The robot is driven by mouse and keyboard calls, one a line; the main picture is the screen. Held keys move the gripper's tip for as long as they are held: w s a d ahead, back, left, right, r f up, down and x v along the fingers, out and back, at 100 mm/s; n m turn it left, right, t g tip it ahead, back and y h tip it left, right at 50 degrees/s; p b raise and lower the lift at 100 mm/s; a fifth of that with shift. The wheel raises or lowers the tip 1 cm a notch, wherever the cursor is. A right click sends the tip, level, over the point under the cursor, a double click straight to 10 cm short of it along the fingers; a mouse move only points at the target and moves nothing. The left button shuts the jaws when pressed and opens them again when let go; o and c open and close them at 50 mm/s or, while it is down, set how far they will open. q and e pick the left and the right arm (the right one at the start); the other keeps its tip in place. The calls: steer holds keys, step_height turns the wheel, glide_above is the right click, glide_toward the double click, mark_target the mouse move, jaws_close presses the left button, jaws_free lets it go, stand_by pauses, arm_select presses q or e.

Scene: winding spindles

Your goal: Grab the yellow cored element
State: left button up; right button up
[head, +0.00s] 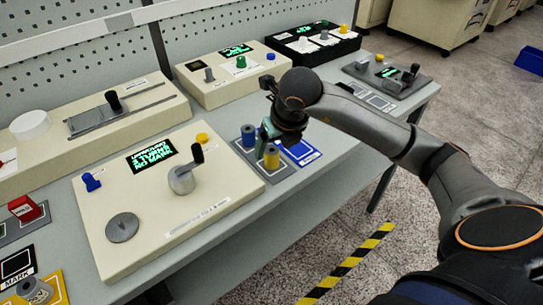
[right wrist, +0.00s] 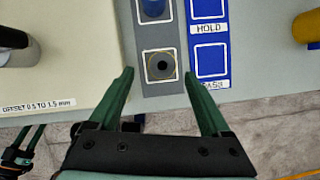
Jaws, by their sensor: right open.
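The yellow cored element (head: 271,157) stands upright in the front slot of a grey tray (head: 283,171). In the right wrist view I see a round end with a dark core hole (right wrist: 160,65) from above, looking grey-brown, in the slot in front of a blue spool (right wrist: 154,8). My right gripper (head: 266,132) is above and close to it. Its green fingers (right wrist: 160,76) are open, one on each side of the element, apart from it. Part of what looks like my left gripper (right wrist: 25,142) shows at the lower left; its jaw state is unclear.
The blue spool (head: 249,136) stands just behind the yellow one. A cream machine with a crank (head: 185,178) is close on the left. A blue HOLD tray (head: 303,152) lies on the right. A yellow thing (right wrist: 307,27) shows at the right wrist view's edge. The table's front edge is near.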

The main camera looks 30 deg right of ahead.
mark_target(273, 153)
steer(key=x, duration=0.5)
steer(key=shift+s+f+p, duration=0.1)
steer(key=shift+f+p, duration=0.05)
steer(key=shift+p, duration=0.15)
jaws_close()
stand_by(0.4)
